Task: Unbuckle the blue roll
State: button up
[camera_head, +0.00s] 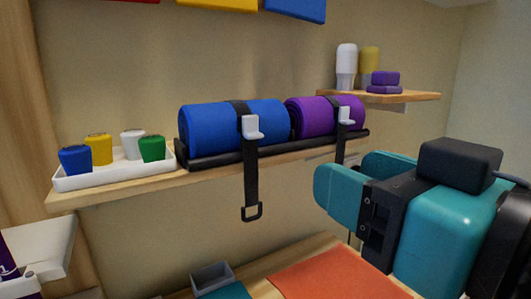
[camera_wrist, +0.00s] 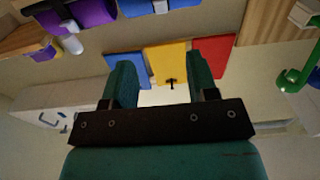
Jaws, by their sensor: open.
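The blue roll (camera_head: 215,125) lies on its side in a black cradle (camera_head: 215,158) on the wooden wall shelf. A black strap (camera_head: 251,180) crosses it, with a white buckle (camera_head: 251,127) at the roll's front and a tail hanging below the shelf to a black ring (camera_head: 251,212). Whether the buckle is latched I cannot tell. In the wrist view, part of the blue roll (camera_wrist: 135,7) shows at the top edge. My gripper (camera_head: 345,173) is open and empty, right of the strap tail and apart from it; its teal fingers also show in the wrist view (camera_wrist: 162,78).
A purple roll (camera_head: 297,106) with its own strap and white buckle (camera_head: 345,115) sits close right of the blue roll. A white tray (camera_head: 110,180) with several cups stands left. A higher shelf (camera_head: 410,96) holds bottles and purple blocks. An orange mat (camera_head: 335,275) lies below.

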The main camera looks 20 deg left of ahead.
aim_at(257, 135)
jog(key=p+x, duration=1)
jog(key=x, duration=0.6)
jog(key=shift+r, duration=0.1)
jog(key=shift+w+a, duration=0.35)
jog(key=c, duration=0.9)
